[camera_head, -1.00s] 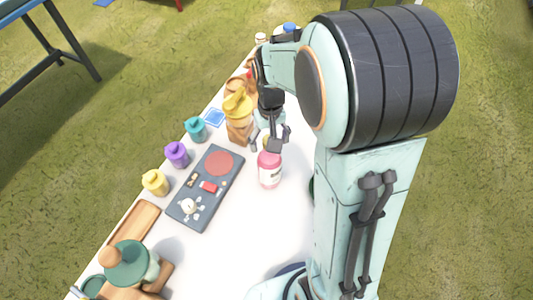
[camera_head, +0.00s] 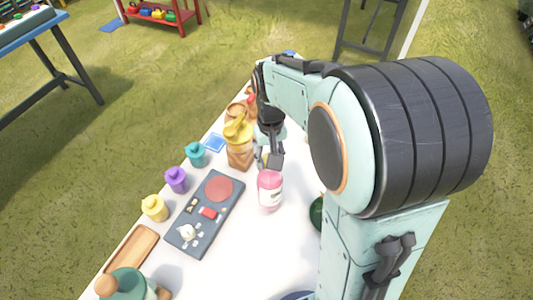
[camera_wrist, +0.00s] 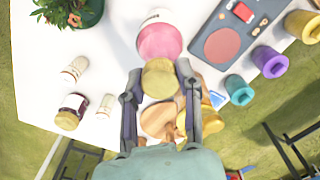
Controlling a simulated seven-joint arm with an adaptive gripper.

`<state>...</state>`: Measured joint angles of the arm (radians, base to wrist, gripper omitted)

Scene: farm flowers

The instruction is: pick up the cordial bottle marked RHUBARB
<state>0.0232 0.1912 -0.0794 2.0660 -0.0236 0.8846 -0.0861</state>
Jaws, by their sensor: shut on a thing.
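A pink bottle (camera_head: 270,188) with a white label and a yellowish cap stands upright on the white table (camera_head: 250,245). Its label writing is too small to read. In the wrist view the bottle's pink shoulder (camera_wrist: 160,42) lies beyond its cap (camera_wrist: 158,80). My gripper (camera_head: 270,162) is over the bottle and shut on its cap end. In the wrist view the two fingers of my gripper (camera_wrist: 159,84) flank the cap. The bottle's base appears at table level.
A dark grey board (camera_head: 190,205) lies to the left. Teal (camera_head: 196,154), purple (camera_head: 177,180) and yellow (camera_head: 154,208) pots line the table edge. A yellow-topped wooden thing (camera_head: 240,150) stands close behind the gripper. Small jars (camera_wrist: 71,111) and a plant (camera_wrist: 75,10) show in the wrist view.

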